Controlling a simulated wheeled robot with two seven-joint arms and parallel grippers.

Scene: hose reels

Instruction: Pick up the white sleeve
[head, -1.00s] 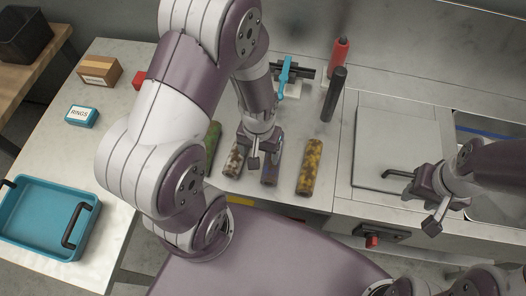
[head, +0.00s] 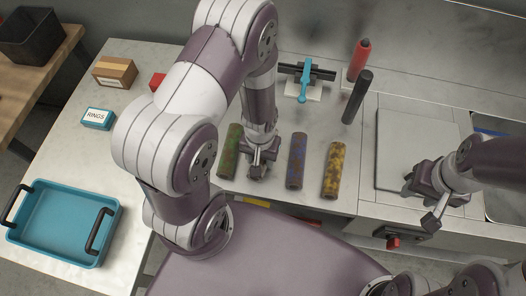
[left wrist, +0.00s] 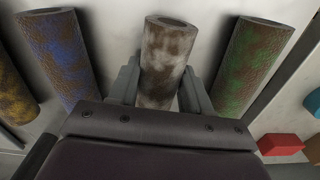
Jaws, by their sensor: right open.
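The white sleeve, a mottled white-and-brown tube, shows in the left wrist view (left wrist: 168,50) with its hollow end facing away. My left gripper (left wrist: 162,85) is low over it with one finger on each side. A narrow gap shows at the left finger; the right finger is close to the tube, and I cannot tell whether it touches. In the head view my left gripper (head: 257,166) hides most of this sleeve. My right gripper (head: 430,208) is open and empty near the grey panel at the right.
A green sleeve (head: 230,150) lies left of my left gripper; a blue sleeve (head: 297,160) and a yellow sleeve (head: 334,170) lie to its right. A teal tray (head: 65,220) sits at left.

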